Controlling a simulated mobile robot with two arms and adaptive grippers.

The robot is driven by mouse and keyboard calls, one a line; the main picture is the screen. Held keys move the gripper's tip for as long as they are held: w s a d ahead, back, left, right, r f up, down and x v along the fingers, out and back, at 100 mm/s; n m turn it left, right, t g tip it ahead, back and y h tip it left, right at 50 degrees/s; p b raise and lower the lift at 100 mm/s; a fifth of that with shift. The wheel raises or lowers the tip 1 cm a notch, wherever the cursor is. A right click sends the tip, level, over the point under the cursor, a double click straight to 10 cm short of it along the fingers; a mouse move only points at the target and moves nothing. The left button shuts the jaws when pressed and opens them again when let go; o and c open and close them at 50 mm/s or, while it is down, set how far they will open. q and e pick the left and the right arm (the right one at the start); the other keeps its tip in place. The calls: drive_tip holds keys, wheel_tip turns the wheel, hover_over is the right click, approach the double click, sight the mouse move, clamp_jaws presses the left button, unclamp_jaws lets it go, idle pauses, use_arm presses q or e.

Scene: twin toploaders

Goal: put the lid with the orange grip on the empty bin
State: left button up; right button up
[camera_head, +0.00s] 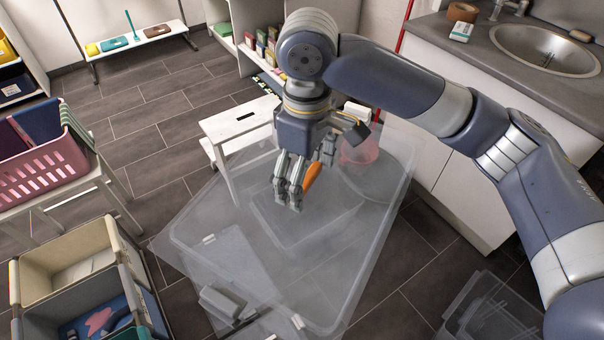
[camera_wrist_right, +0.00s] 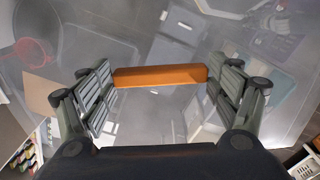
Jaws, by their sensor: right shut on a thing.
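My right gripper (camera_head: 303,190) is shut on the orange grip (camera_head: 312,177) of a large clear lid (camera_head: 335,318). In the right wrist view the orange grip (camera_wrist_right: 160,76) lies across between both finger pads. The see-through lid (camera_wrist_right: 110,25) spreads out around it and is held tilted in the air over the floor. At the lower left of the head view stands an open beige bin (camera_head: 60,248), showing only a pale bottom. Next to it is a grey bin (camera_head: 140,290) with blue and pink things inside. My left gripper is not in view.
A white step stool (camera_head: 235,125) and a pink bucket (camera_head: 360,150) stand behind the lid. A pink basket (camera_head: 45,175) sits on a bench at left. A sink counter (camera_head: 470,50) is at right. A clear crate (camera_head: 490,315) lies at lower right.

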drive_tip(key=s+d+r+m, duration=0.5)
drive_tip(key=d+r+m, duration=0.2)
drive_tip(key=r, duration=0.2)
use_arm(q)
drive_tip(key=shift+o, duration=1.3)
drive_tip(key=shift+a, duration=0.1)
use_arm(e)
drive_tip(key=w+a+m, duration=0.4)
drive_tip(key=w+a, duration=0.4)
drive_tip(key=a, duration=0.2)
drive_tip(key=shift+a+f, duration=0.15)
drive_tip(key=shift+f, duration=0.1)
